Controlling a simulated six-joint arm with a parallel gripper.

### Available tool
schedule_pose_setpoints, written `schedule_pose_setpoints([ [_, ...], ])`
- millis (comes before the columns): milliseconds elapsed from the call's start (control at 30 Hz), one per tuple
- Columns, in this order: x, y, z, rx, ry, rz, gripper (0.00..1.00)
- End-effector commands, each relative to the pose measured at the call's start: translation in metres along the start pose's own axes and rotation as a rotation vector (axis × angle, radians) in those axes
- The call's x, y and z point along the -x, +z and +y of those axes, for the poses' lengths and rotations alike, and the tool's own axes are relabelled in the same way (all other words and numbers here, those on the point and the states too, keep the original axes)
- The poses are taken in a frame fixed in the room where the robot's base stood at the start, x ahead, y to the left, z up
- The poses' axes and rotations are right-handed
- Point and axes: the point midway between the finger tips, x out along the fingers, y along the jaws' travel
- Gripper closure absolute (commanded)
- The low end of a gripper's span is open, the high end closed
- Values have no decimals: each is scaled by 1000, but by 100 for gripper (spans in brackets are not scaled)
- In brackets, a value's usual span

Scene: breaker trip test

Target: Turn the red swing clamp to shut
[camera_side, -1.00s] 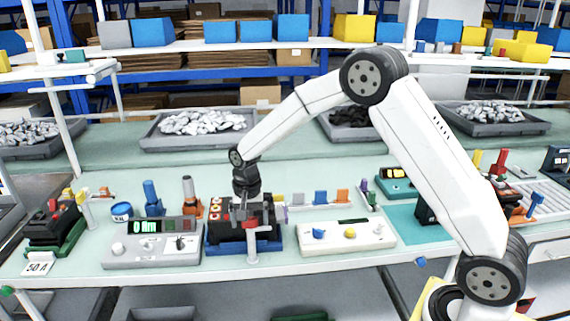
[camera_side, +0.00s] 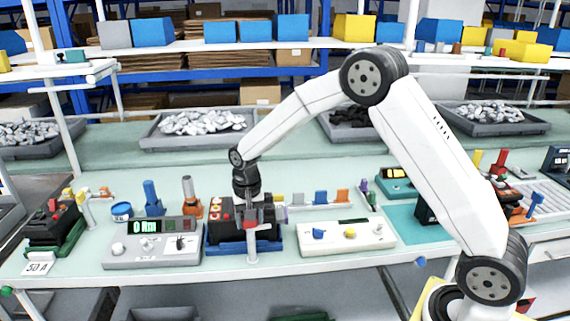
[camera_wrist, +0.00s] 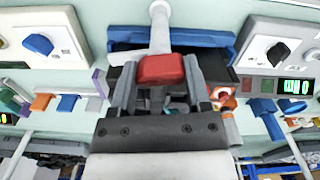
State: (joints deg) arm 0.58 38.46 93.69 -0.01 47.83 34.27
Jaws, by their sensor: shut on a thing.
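The red swing clamp (camera_wrist: 161,69) shows in the wrist view as a red block between my fingers, beside a white post (camera_wrist: 159,30). In the side view the white post (camera_side: 251,240) stands at the front of a blue base (camera_side: 232,247) that carries a black breaker block (camera_side: 221,230). My gripper (camera_wrist: 160,88) is shut on the red clamp, above the breaker block; in the side view my gripper (camera_side: 250,212) hides much of the clamp. Part of the block is hidden under my gripper in the wrist view.
A grey meter box (camera_side: 152,246) reading "0" and a unit stands left of the blue base. A white panel with a blue knob (camera_side: 319,233) stands close on the right. Blue and orange upright tools (camera_side: 152,198) stand behind the meter. A black device on a green base (camera_side: 55,228) is further left.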

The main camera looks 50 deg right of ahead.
Motion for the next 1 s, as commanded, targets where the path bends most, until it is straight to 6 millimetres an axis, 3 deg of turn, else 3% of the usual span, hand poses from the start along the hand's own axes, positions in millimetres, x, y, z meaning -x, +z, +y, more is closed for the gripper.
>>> schedule_pose_setpoints([
  [1000, 1, 0, 0, 938, 0, -1, 97],
])
